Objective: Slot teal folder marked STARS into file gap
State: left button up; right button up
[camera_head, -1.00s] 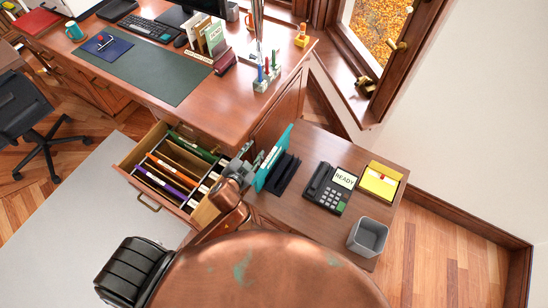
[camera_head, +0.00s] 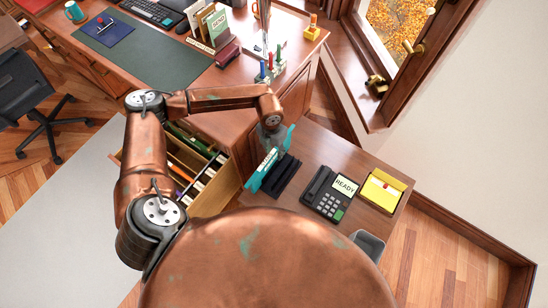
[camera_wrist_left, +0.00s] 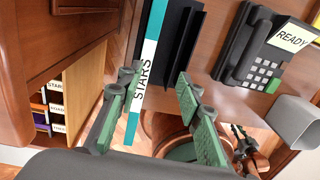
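The teal folder (camera_head: 263,172) stands upright in a black rack (camera_head: 283,176) on the side table. Its white STARS label shows in the left wrist view (camera_wrist_left: 145,75). My left gripper (camera_head: 271,138) is at the folder's top edge in the head view and hides part of it. In the left wrist view its two green-padded fingers (camera_wrist_left: 158,112) are spread apart, with the folder's strip between them and no grip visible. My right gripper seems to show small at lower right (camera_wrist_left: 243,142).
A phone reading READY (camera_head: 328,193), a yellow tray (camera_head: 381,190) and a grey bin (camera_head: 369,246) stand right of the rack. The wooden desk (camera_head: 218,119) rises behind the drawer. A dark office chair (camera_head: 38,95) is at left.

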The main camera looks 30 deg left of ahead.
aim_at(271, 154)
pick_arm(q)
jog(key=shift+w+a+f+y, duration=0.25)
jog(key=shift+a+f+y, duration=0.05)
jog(key=shift+a+f, duration=0.7)
notch_tip(271, 154, down, 6)
jog(key=shift+w+d+r+b, duration=0.1)
jog(key=shift+w+d+b, duration=0.05)
jog(key=shift+b, duration=0.75)
pick_arm(e)
jog(key=shift+s+f, duration=0.5)
jog(key=shift+f, duration=0.35)
pick_arm(q)
jog(key=shift+r, duration=0.1)
jog(key=shift+c, duration=0.2)
grip_shut()
pick_arm(e)
jog(key=shift+w, duration=0.1)
